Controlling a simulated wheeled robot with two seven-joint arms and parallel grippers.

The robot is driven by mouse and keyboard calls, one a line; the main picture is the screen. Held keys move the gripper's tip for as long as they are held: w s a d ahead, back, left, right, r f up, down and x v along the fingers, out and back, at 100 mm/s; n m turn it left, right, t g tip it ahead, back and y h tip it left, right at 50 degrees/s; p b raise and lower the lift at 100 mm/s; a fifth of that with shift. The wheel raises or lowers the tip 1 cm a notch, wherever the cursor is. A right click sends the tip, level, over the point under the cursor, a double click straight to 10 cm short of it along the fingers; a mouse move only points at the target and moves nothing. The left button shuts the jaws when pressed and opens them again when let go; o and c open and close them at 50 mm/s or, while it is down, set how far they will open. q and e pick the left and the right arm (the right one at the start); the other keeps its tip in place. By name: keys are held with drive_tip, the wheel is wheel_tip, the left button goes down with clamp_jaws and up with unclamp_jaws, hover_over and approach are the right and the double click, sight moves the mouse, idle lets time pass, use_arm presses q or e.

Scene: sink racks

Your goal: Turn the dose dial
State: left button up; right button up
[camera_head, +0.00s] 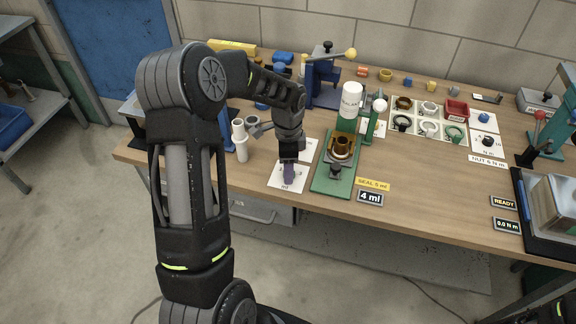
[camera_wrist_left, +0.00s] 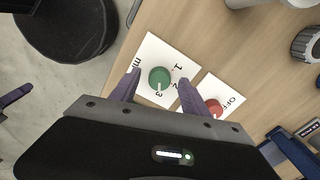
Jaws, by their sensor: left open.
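The green dose dial (camera_wrist_left: 159,76) sits on a white card (camera_wrist_left: 151,56) marked 1, 2, 3 and ml. Its white pointer line faces toward the 3. My left gripper (camera_wrist_left: 158,90) is open, with its purple fingers on either side of the dial in the wrist view; I cannot tell if they touch it. In the head view my left gripper (camera_head: 288,179) points down over the card (camera_head: 274,183) and hides the dial. A display (camera_head: 370,197) at the table's front edge reads 4 ml, below a yellow label (camera_head: 373,184) reading SEAL 5 ml.
A red knob (camera_wrist_left: 213,107) on an OFF card stands close beside the dial card. A green fixture (camera_head: 335,176) with a sealant bottle (camera_head: 350,100) is just right of my left gripper. White cylinders (camera_head: 240,141) stand to its left.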

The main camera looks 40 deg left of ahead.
use_arm(q)
drive_tip(key=shift+f, duration=0.35)
clamp_jaws()
idle(0.4)
